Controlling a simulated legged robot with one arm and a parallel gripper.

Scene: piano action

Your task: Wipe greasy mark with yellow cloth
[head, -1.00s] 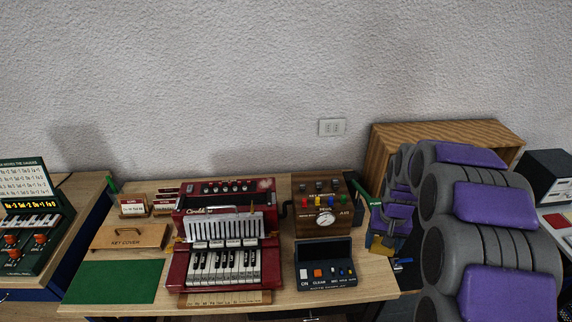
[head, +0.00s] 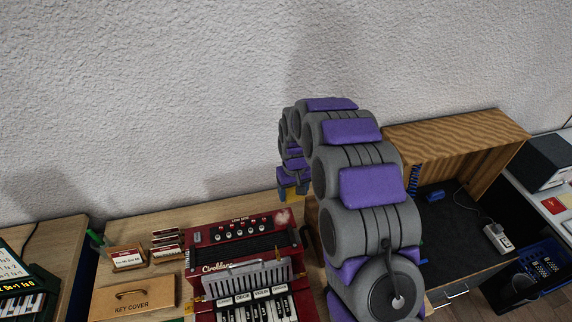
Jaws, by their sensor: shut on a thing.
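The red accordion (head: 207,262) stands on the wooden table. A pale smeared mark (head: 284,217) shows on the upper right of its red top panel. My gripper (head: 292,190) is above and just behind that mark, pointing down and apart from the panel. It is shut on the yellow cloth (head: 282,196), of which only small yellow bits show at the fingertips. My arm hides part of the gripper and whatever is right of the accordion.
A key cover box (head: 132,297) and small card holders (head: 127,257) stand left of the accordion. A wooden cabinet (head: 470,130) and a dark mat (head: 450,225) lie right of my arm. The wall is close behind the table.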

